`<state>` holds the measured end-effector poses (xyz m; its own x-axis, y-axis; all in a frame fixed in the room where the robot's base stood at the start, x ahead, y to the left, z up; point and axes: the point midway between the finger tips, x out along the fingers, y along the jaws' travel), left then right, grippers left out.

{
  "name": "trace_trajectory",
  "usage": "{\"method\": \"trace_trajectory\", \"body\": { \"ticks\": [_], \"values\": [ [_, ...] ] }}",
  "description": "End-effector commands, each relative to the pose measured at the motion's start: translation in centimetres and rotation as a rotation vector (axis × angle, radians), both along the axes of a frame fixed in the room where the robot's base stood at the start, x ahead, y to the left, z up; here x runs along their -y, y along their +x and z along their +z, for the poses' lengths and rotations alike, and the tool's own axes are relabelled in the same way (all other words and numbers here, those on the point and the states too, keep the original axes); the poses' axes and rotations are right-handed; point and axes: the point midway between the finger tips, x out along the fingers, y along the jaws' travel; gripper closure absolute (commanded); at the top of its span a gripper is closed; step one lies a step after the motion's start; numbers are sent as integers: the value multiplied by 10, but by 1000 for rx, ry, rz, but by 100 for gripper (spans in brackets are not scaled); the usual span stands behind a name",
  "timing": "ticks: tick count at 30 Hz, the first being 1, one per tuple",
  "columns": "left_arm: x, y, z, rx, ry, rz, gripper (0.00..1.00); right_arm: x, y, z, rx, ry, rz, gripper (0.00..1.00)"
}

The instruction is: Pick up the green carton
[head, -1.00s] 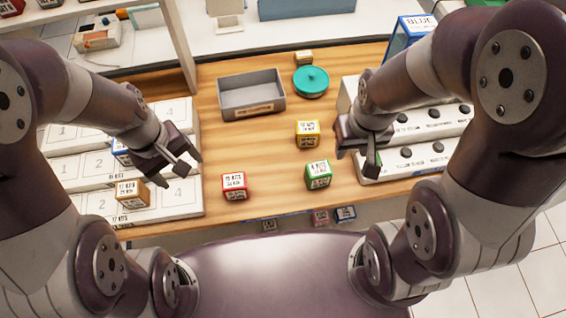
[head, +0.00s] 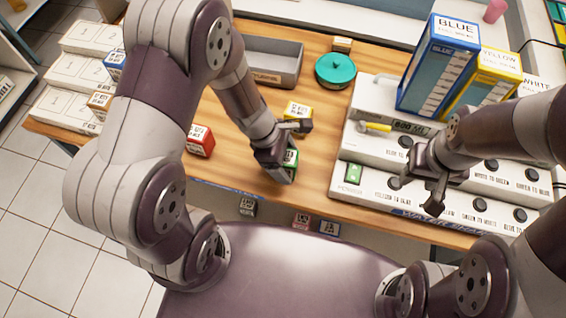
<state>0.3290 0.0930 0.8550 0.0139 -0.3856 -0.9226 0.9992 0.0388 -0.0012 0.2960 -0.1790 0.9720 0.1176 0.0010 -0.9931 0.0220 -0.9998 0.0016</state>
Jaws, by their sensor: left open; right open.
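The green carton (head: 291,158) stands on the wooden table near its front edge, partly hidden by my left gripper. My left gripper (head: 287,151) is open right at the carton, with one finger over its left and front side and the other by its far side. I cannot tell whether the fingers touch it. My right gripper (head: 437,190) is open and empty above the white panel with black knobs on the right.
A yellow carton (head: 297,110) stands just behind the green one, close to my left gripper. A red carton (head: 200,141) stands to the left. A grey tray (head: 287,67) and a teal lidded pot (head: 335,70) are at the back. The white knob panel (head: 372,150) borders the right.

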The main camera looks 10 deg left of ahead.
Motion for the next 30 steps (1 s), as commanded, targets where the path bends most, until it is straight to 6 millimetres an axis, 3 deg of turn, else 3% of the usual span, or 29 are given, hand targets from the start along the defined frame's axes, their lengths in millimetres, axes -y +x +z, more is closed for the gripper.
{"method": "trace_trajectory", "body": {
  "ticks": [4, 5, 9, 10, 20, 28, 30],
  "values": [
    [0, 0, 1, 1, 0, -1, 21, 0, 0, 1, 0, 0, 0, 57],
    [0, 0, 1, 0, 0, -1, 28, 0, 0, 1, 0, 0, 0, 57],
    [0, 0, 1, 0, 0, -1, 73, 0, 0, 1, 0, 0, 0, 57],
    [0, 0, 1, 0, 0, -1, 78, 0, 0, 1, 0, 0, 0, 57],
    [0, 1, 5, 2, -1, -1, 78, 0, 0, 3, 0, 0, 0, 57],
    [0, 1, 48, 5, -1, -2, 78, 0, 0, 19, 0, 0, 0, 57],
    [3, -15, 52, 3, -1, -3, 78, 0, 0, 15, 1, 0, 0, 57]
  ]
}}
